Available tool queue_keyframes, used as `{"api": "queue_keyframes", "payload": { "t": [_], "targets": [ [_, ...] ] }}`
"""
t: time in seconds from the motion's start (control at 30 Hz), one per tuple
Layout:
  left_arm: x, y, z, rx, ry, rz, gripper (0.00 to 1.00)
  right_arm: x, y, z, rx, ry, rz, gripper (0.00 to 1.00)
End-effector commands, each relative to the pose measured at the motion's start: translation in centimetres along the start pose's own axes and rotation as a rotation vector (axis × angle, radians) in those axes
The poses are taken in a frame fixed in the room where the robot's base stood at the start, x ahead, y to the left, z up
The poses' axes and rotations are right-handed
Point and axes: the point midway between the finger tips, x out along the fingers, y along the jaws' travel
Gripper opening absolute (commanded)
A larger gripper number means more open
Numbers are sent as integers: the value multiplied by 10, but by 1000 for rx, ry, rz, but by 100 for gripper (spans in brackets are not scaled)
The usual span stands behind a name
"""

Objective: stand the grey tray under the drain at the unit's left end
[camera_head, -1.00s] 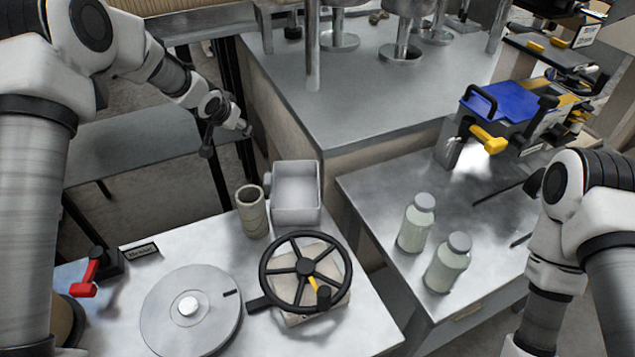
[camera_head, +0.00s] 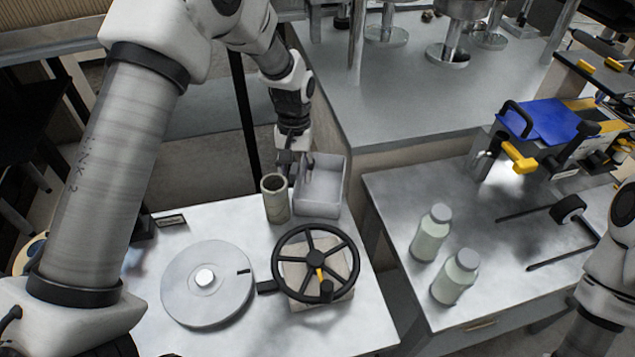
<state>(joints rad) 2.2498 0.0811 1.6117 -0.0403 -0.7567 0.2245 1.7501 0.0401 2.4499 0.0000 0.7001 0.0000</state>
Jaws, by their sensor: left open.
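The grey tray (camera_head: 330,206), an open box, stands on the light work table at its back edge, right of a hollow cylinder. My left gripper (camera_head: 296,166) is open above the tray's back left corner, pointing down. One finger appears over the tray's inside and the other outside its left wall; I cannot tell whether they touch it. The unit with a blue top (camera_head: 548,122) is at the right. A metal spout (camera_head: 484,164) beside a yellow handle (camera_head: 519,157) is at its left end, possibly the drain. My right gripper is out of view.
The cylinder (camera_head: 275,199) stands close to the tray. A handwheel (camera_head: 316,264) and a round disc (camera_head: 207,283) are in front. Two capped bottles (camera_head: 431,232) (camera_head: 456,277) stand on the right table. A gap separates the two tables.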

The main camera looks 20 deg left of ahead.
Motion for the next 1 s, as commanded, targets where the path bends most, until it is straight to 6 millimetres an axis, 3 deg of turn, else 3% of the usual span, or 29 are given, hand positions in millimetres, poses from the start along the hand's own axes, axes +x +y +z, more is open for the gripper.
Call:
{"api": "queue_keyframes", "payload": {
  "t": [0.1, 0.13, 0.23, 0.27, 0.73, 0.87, 1.0],
  "targets": [
    [0, 0, 0, 0, 1, 0, 48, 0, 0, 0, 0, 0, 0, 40],
    [0, 0, 0, 0, 1, 0, 41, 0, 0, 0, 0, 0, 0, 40],
    [0, 0, 0, 0, 1, 0, 5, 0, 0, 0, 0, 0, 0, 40],
    [0, 0, 0, 0, 1, 0, 0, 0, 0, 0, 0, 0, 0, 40],
    [-6, 0, 0, 0, 3, 1, 0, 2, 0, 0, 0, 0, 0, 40],
    [-20, 0, 1, 0, 4, 1, 0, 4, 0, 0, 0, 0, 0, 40],
    [-46, 0, 4, 0, 6, 1, 0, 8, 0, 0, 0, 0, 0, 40]
  ]
}}
